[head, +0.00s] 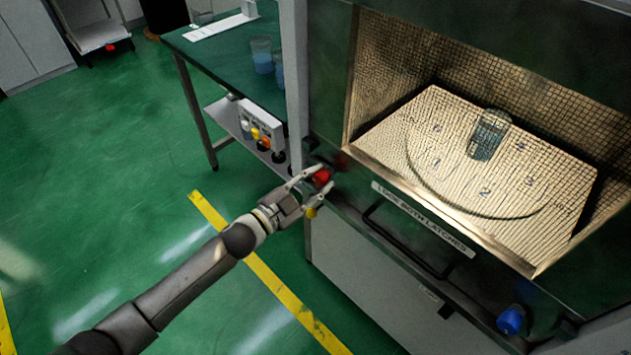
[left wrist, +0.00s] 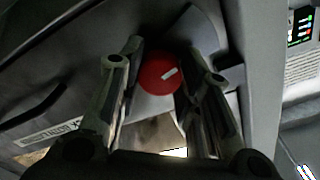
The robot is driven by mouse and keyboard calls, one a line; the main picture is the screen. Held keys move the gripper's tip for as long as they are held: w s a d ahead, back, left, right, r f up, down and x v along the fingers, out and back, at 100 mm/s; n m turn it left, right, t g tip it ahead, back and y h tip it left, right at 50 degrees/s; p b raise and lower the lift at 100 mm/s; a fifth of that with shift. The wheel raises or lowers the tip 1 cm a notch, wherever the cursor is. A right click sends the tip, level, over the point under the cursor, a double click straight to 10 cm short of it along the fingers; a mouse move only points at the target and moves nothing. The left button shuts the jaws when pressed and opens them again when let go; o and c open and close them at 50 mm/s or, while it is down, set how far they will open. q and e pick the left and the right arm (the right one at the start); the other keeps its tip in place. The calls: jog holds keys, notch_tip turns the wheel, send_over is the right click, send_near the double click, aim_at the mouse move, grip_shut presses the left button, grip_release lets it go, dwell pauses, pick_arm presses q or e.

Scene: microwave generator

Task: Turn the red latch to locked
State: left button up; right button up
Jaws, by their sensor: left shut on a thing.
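The red latch (head: 322,177) is a round knob at the left end of the microwave generator's front, below the chamber opening. My left gripper (head: 316,186) is shut on the red latch, one finger on each side. In the left wrist view the fingers of my left gripper (left wrist: 160,70) flank the knob and hide parts of its rim. A blue latch (head: 511,320) sits at the right end of the front. My right gripper is not in view.
The mesh-lined chamber holds a numbered plate (head: 540,160) with a glass beaker (head: 488,135). A label strip (head: 423,219) and a dark handle (head: 405,240) lie between the latches. A green bench (head: 225,60) with beakers stands behind left. The green floor at left is clear.

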pick_arm(q)
jog(key=m+b, duration=0.1)
jog(key=m, duration=0.3)
jog(key=shift+m, duration=0.3)
jog(key=m, duration=0.4)
jog(key=shift+b, duration=0.35)
jog(key=shift+m, duration=0.3)
jog(key=o, duration=1.1)
jog(key=shift+c, duration=0.2)
jog(key=shift+s+a, duration=0.1)
jog(key=v, duration=1.2)
